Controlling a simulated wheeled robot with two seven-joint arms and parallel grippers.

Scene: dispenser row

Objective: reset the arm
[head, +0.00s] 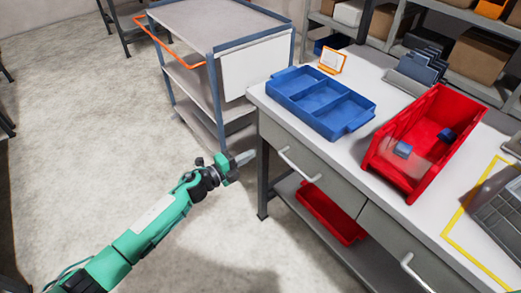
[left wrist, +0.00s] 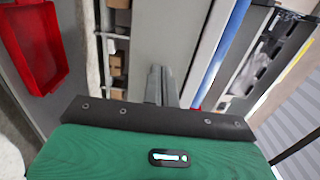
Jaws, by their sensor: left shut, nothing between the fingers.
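My left arm (head: 150,222) is green and reaches in from the lower left in the head view. Its gripper (head: 246,157) is shut and empty, in front of the left end of the workbench and apart from it. In the left wrist view the shut fingers (left wrist: 160,86) point toward a grey surface, with nothing between them. My right gripper is not in view.
The workbench (head: 278,107) holds a blue compartment tray (head: 318,102) and a red bin (head: 400,180) with blue pieces inside. A red tray (head: 330,212) sits on the shelf below. A grey cart (head: 215,25) stands behind.

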